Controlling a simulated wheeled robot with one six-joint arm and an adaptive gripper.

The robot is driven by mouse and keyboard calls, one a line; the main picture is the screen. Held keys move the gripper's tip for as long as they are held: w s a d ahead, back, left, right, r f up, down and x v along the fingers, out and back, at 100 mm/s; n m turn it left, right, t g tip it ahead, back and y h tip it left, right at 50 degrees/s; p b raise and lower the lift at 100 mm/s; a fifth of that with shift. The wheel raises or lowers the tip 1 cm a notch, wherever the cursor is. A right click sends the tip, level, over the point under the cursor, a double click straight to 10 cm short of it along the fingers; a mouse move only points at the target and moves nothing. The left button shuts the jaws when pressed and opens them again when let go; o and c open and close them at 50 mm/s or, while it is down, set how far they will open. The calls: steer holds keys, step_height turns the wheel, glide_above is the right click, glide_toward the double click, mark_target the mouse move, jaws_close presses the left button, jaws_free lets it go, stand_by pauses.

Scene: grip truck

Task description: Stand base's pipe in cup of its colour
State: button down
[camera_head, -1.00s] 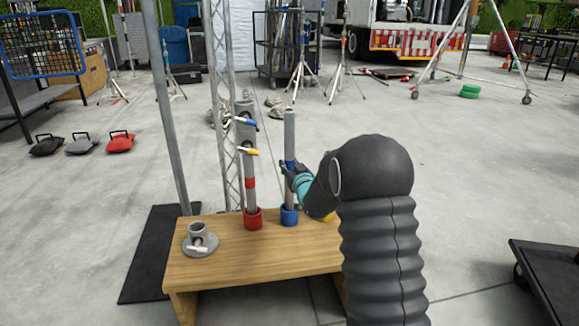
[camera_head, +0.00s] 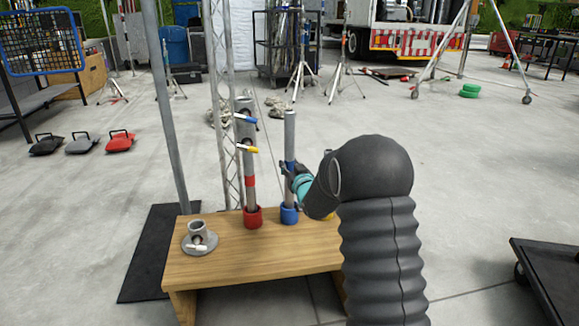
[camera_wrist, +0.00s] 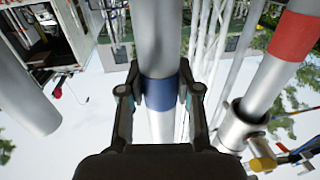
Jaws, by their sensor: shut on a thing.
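A grey pipe with a blue band (camera_head: 289,135) stands upright in the head view, its lower end at the blue cup (camera_head: 289,215) on the wooden bench (camera_head: 260,255). My gripper (camera_head: 289,173) is shut on this pipe from the right. In the wrist view, my gripper (camera_wrist: 160,95) has a finger on each side of the pipe at its blue band (camera_wrist: 160,92). The grey base (camera_head: 200,245), a round flange with a short socket and a white-handled screw, sits at the bench's left with no pipe in it. The pipe's lowest end inside the cup is hidden.
A red-banded pipe (camera_head: 250,185) stands in the red cup (camera_head: 253,217), close left of the blue one. A tall metal pole (camera_head: 170,120) rises behind the bench. The bench front is clear.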

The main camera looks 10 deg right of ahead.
steer(key=shift+f+b, duration=0.6)
steer(key=shift+f, duration=1.4)
steer(key=c, duration=0.7)
jaws_free()
steer(key=shift+f, duration=0.1)
steer(key=shift+s, duration=0.1)
steer(key=s, duration=0.4)
steer(key=s+d, duration=0.1)
steer(key=s, duration=0.2)
steer(key=s+d, duration=0.1)
steer(key=s, duration=0.3)
steer(key=shift+s, duration=0.35)
